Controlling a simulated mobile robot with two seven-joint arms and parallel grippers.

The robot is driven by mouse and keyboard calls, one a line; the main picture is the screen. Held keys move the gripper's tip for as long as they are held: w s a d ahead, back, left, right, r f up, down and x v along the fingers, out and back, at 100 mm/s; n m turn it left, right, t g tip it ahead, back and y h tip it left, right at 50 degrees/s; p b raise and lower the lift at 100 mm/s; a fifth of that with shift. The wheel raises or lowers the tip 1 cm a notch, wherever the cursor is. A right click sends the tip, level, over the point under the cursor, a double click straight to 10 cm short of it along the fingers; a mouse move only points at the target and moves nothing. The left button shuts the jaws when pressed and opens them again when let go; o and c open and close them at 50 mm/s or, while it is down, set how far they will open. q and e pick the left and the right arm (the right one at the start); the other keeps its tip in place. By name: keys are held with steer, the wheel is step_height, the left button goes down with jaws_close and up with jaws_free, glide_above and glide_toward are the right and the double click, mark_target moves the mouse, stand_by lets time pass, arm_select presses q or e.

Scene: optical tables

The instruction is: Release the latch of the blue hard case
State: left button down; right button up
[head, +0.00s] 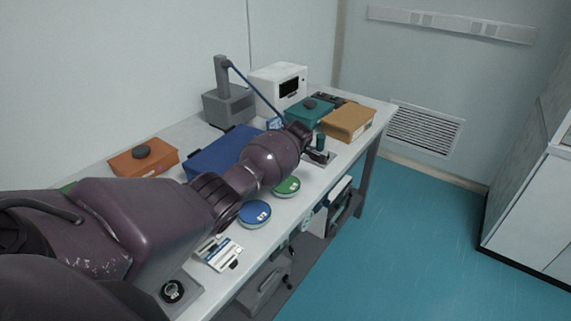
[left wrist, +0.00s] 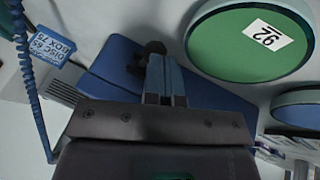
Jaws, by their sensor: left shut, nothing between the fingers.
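The blue hard case (head: 222,150) lies on the bench in the head view, with my left arm across its front and right part. Its blue body also shows behind the fingers in the left wrist view (left wrist: 215,92). My left gripper (left wrist: 158,60) is shut and empty, its fingers pointing toward the case. A small dark part shows at the fingertips; I cannot tell whether it is the latch or whether the fingers touch it. In the head view the fingertips are hard to make out beyond my wrist. My right gripper is not in view.
A green disc (head: 287,186) labelled 92 and a blue disc (head: 255,214) lie in front of the case. An orange box (head: 130,165) stands left of it. A grey stand (head: 228,103), white device (head: 265,82), teal box (head: 300,117) and yellow box (head: 348,122) are behind.

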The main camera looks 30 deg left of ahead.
arm_select(q)
steer(key=shift+w+d+f+n, duration=0.1)
steer(key=shift+w+n, duration=0.15)
steer(key=shift+n, duration=0.15)
steer(key=shift+b, duration=0.35)
steer(key=shift+w+d+n+g+b, duration=0.1)
steer(key=shift+w+n+g+b, duration=0.25)
steer(key=shift+n+g+b, duration=0.25)
steer(key=shift+w+n+y+b, duration=0.2)
steer(key=shift+n+y+b, duration=0.1)
steer(key=shift+n+b, duration=0.1)
steer(key=shift+w+n+g+b, duration=0.3)
steer(key=shift+n+b, duration=0.3)
steer(key=shift+w+n+b, duration=0.15)
steer(key=shift+n+b, duration=0.15)
steer(key=shift+w+n+g+b, duration=0.2)
steer(key=shift+n+g+b, duration=0.1)
steer(key=shift+b, duration=0.1)
steer(key=shift+s+a+p, duration=0.5)
steer(key=shift+a+p, duration=0.1)
steer(key=shift+p, duration=0.05)
